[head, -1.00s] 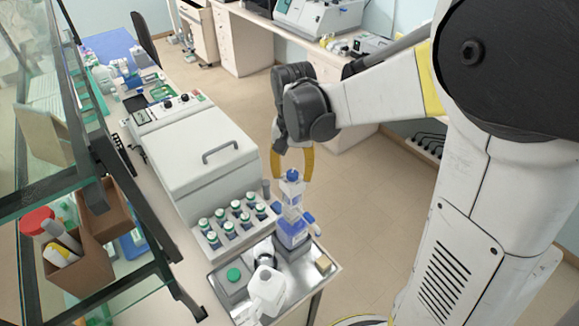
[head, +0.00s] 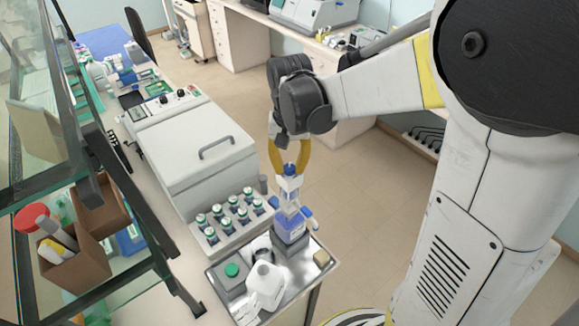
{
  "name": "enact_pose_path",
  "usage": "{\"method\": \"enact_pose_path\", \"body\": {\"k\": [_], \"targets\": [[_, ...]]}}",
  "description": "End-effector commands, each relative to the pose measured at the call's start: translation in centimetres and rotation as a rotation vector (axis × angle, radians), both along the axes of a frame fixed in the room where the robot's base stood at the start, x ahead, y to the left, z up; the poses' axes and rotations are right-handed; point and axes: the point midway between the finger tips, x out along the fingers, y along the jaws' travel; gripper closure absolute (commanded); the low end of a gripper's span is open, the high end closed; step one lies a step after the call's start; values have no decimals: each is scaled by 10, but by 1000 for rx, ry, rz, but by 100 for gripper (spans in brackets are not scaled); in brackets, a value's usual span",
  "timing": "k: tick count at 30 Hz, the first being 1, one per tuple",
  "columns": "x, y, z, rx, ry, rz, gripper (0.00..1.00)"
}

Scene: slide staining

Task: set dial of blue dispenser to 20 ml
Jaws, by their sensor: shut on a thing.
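The blue dispenser (head: 290,229) stands on the metal tray at the table's near right corner. It has a blue-filled bottle below, a clear upper body and a blue top (head: 291,169). A blue part sticks out on each side of it. My gripper (head: 289,168) comes from above with its yellow fingers on both sides of the blue top, shut on it. The dial's markings are too small to read.
The metal tray (head: 310,275) also holds a white jug (head: 265,287) and a grey box with a green button (head: 232,271). A rack of several green-capped bottles (head: 227,221) stands close behind left, before a large white machine (head: 190,150). Glass shelving (head: 100,230) is at left.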

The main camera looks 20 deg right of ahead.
Motion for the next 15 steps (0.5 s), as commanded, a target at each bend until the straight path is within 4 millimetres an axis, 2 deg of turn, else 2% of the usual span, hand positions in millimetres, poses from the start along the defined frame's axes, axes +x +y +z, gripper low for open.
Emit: {"method": "enact_pose_path", "body": {"k": [15], "targets": [[0, 0, -2, 0, 1, 461, 100]]}}
